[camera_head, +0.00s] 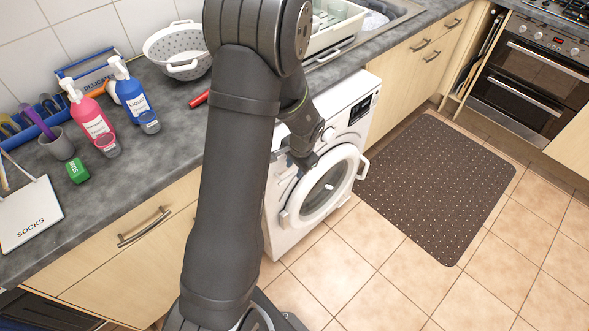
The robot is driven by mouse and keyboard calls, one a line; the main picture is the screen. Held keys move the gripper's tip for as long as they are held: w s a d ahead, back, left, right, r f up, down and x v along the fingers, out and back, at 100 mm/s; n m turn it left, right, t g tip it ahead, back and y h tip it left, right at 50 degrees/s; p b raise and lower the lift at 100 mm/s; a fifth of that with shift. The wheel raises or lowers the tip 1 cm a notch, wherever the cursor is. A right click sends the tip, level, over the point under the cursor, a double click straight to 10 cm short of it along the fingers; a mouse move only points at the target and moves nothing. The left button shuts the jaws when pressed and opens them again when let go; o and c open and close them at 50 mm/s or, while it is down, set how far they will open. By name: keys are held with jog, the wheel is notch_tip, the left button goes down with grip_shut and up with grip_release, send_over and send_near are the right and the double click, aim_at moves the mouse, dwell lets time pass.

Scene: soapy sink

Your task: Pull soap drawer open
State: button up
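The white washing machine (290,228) stands under the counter, with its round door (343,186) at the front and a dial and dark display on its upper panel. The soap drawer cannot be made out; my arm covers the upper left of the machine's front. My gripper (303,163) is at that upper left part, just above and left of the door. Its fingers are small and dark here, and I cannot tell whether they are open, shut or touching the drawer.
The grey counter (170,160) carries a pink bottle (92,122), a blue bottle (135,98), a white colander (180,48) and a white SOCKS box (27,215). A dark mat (440,185) lies on the tiled floor. The floor before the machine is clear.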

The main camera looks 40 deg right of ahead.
jog(key=shift+w+f, duration=0.15)
jog(key=shift+f, duration=0.8)
grip_shut()
jog(key=s, duration=1.1)
grip_release()
